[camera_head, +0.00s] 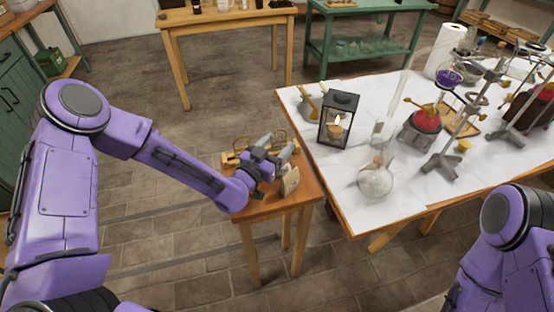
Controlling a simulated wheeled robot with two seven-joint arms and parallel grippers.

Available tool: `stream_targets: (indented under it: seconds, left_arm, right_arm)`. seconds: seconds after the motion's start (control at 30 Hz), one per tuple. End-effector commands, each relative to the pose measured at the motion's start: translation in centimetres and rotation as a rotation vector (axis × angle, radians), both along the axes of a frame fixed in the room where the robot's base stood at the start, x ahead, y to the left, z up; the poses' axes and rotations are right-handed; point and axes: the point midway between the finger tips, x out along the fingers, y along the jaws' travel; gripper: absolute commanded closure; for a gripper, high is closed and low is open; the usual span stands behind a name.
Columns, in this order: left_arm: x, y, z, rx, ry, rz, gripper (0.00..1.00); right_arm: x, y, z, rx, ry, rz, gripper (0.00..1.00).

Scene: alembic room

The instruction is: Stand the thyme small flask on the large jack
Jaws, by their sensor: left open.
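My left gripper (274,150) is open above the small wooden table (262,208). Its fingers reach toward the table's far right side. A small beige object (290,180) is right beside the gripper; I cannot tell whether it is the thyme small flask. A round clear flask with pale contents (375,182) stands at the near edge of the white-covered table. A red flask (427,119) sits on a grey block (418,138). I cannot tell which thing is the large jack. My right arm shows at the lower right; its gripper is out of view.
A brass-and-wood piece (240,152) lies on the small table behind the gripper. A black lantern with a lit candle (339,120) stands on the white-covered table (400,206). A purple flask (448,77) and metal stands (440,163) crowd its right side.

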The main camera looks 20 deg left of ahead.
Motion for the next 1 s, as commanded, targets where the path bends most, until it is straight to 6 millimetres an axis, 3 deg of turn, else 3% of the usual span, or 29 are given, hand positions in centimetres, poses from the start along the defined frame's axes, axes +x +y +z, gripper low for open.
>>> stream_targets:
  seconds: [0.17, 0.37, 0.73, 0.9, 1.0]
  left_arm:
    - [0.0, -0.1, -0.1, 0.000, 0.000, -0.001, 0.35]
    - [0.0, -0.1, -0.1, 0.001, 0.000, -0.001, 1.00]
    - [0.1, 0.0, 0.7, 0.001, -0.003, -0.001, 1.00]
    - [0.0, 0.0, 3.4, 0.001, -0.005, -0.001, 1.00]
    - [-1.4, 0.2, 5.0, -0.001, -0.004, -0.002, 1.00]
  right_arm:
    - [0.0, 0.0, -0.1, 0.000, 0.000, 0.000, 0.19]
    - [0.0, 0.0, -0.1, 0.000, 0.000, 0.000, 0.19]
    - [0.0, 0.0, 0.0, 0.000, 0.000, 0.000, 0.19]
    - [0.0, 0.0, 0.1, 0.000, 0.000, 0.000, 0.19]
    - [0.0, 0.0, -0.1, 0.000, 0.000, 0.000, 0.19]
